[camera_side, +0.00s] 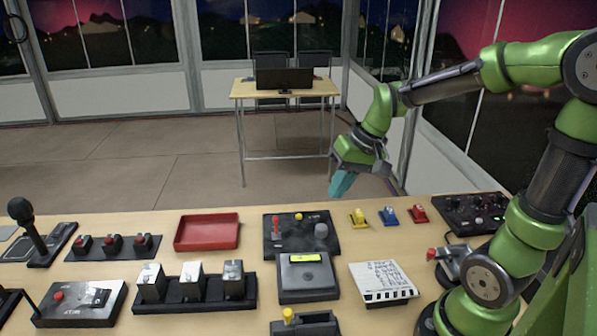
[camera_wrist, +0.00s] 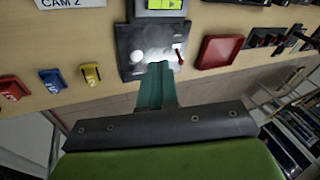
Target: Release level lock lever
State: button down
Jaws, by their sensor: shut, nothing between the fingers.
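A black panel (camera_side: 270,247) sits mid-table at the back edge in the side view. It carries a red-topped lever (camera_side: 277,227), a yellow button (camera_side: 298,217) and a grey knob (camera_side: 320,231). No readable label tells me which part is the level lock lever. My gripper (camera_side: 339,188), with teal fingers, is shut and empty, in the air above and behind the panel. In the wrist view the shut fingertips (camera_wrist: 160,66) overlap the near part of the panel (camera_wrist: 131,35), with the red lever (camera_wrist: 179,56) just right of them. The fingers hide part of the panel.
A grey box (camera_side: 291,292) with a yellow display stands in front of the panel. A red tray (camera_side: 205,247) lies to its left. Yellow (camera_side: 359,218), blue (camera_side: 389,216) and red (camera_side: 418,213) switches stand to its right.

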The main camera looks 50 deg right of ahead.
jog(key=w+d+f+n+y, duration=0.4)
jog(key=w+d+f+n, duration=0.3)
jog(key=w+d, duration=0.3)
jog(key=shift+w+n+t, duration=0.3)
jog(key=shift+w, duration=0.7)
send_near(296, 219)
jog(key=w+a+f, duration=0.2)
jog(key=a, duration=0.1)
jog(key=w+a+f, duration=0.1)
jog(key=a, duration=0.1)
jog(key=shift+w, duration=0.3)
jog(key=shift+a+r, duration=0.2)
jog(key=shift+a, duration=0.4)
jog(key=shift+a+r, duration=0.25)
jog(key=shift+a, duration=0.4)
jog(key=shift+a+r, duration=0.1)
jog(key=shift+a, duration=0.45)
